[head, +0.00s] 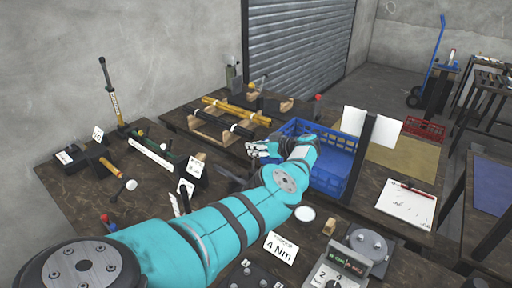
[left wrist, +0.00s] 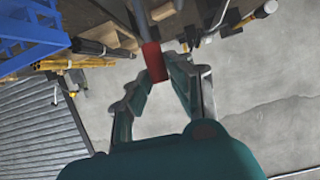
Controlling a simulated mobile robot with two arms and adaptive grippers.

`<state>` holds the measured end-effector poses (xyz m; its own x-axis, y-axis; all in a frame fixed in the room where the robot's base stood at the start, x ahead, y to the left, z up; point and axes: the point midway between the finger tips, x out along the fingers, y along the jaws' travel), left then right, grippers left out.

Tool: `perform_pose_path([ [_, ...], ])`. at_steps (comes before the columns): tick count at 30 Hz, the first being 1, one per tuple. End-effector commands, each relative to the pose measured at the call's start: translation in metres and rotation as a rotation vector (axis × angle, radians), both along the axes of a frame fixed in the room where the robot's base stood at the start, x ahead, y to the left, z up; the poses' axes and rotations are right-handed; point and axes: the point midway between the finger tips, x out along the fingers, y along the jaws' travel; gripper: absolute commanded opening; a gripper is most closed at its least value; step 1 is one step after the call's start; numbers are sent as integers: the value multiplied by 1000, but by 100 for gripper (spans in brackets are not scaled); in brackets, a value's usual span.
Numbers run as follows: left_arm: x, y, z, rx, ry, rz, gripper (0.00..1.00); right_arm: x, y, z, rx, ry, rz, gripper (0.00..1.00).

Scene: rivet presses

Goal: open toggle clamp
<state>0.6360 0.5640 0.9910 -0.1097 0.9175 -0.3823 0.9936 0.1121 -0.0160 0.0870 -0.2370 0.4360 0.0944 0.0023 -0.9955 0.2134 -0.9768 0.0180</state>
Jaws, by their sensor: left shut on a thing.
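My left gripper (head: 262,149) reaches out over the bench beside the blue crate in the head view. In the left wrist view its two fingers (left wrist: 155,76) close on a red grip (left wrist: 153,60) at the end of a grey lever (left wrist: 128,25), which I take to be the toggle clamp's handle. The lever runs up out of the wrist picture, so the clamp's base and jaw do not show there. In the head view my gripper and arm cover this spot, and I cannot make out the clamp. My right gripper is not in view.
A blue crate (head: 340,141) stands right beside my left forearm. Yellow bars (head: 236,110) lie on wooden cradles behind the gripper. A tall black lever (head: 110,88) rises at the left. A "4 Nm" card (head: 279,248) and a gauge box (head: 345,266) stand near the front.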

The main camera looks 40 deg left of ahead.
Motion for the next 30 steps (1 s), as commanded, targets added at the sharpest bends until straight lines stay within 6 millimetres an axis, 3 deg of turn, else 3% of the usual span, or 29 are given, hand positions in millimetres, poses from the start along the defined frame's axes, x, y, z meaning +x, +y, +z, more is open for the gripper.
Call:
perform_pose_path([
  [6,2,1,4,6,-5,-4,0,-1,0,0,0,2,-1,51],
  [7,2,1,4,6,-6,-5,22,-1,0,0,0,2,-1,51],
  [12,1,1,3,3,-4,-4,42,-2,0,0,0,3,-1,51],
  [23,3,-7,3,1,-4,-4,42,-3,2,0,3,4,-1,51],
  [30,8,-47,19,1,-5,-5,42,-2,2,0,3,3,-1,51],
])
